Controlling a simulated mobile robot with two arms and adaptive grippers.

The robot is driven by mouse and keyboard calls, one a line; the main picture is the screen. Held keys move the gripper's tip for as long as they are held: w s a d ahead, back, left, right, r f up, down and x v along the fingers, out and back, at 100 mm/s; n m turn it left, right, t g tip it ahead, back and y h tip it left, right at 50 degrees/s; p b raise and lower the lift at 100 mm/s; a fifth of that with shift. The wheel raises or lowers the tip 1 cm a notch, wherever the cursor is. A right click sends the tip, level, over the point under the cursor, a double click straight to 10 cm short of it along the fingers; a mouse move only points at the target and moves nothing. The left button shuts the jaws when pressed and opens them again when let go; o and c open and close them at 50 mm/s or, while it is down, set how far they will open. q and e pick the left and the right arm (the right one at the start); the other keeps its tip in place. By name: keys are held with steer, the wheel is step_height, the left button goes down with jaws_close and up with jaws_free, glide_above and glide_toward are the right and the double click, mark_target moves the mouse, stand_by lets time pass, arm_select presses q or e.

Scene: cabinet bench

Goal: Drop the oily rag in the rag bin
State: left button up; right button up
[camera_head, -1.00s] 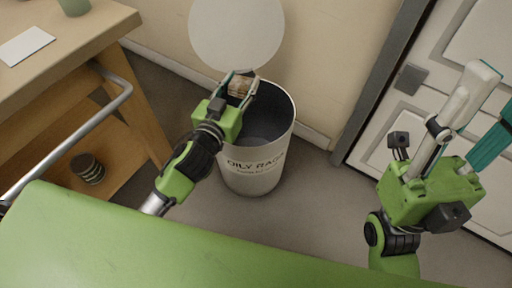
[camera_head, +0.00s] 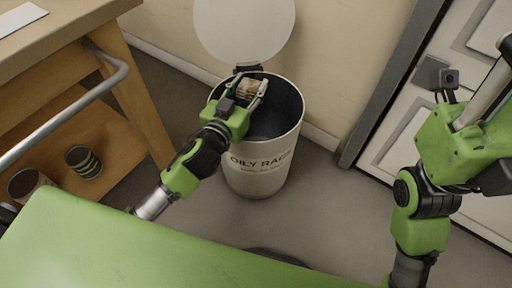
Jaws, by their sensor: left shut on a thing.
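The rag bin (camera_head: 262,170) is a cream cylinder lettered "OILY RAGS", standing on the floor in the upper middle with its round lid (camera_head: 245,28) raised at the back. My left gripper (camera_head: 250,90) reaches over the open bin from the lower left. It is shut on the brownish oily rag (camera_head: 249,89), which shows between its fingers above the bin's mouth, near the back left rim. Part of the rag is hidden by the fingers.
A wooden bench (camera_head: 80,28) with a metal rail (camera_head: 85,98) stands at the left. A striped can (camera_head: 83,161) and a brown pot (camera_head: 28,185) are on its lower shelf. A white panelled door (camera_head: 440,75) is at the right. The floor around the bin's front is clear.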

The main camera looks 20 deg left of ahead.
arm_select(q)
steer(key=o, duration=1)
steer(key=s, duration=0.4)
steer(key=s+a, duration=0.1)
steer(key=s, duration=0.7)
steer(key=shift+a+r, duration=0.2)
steer(key=shift+r, duration=0.15)
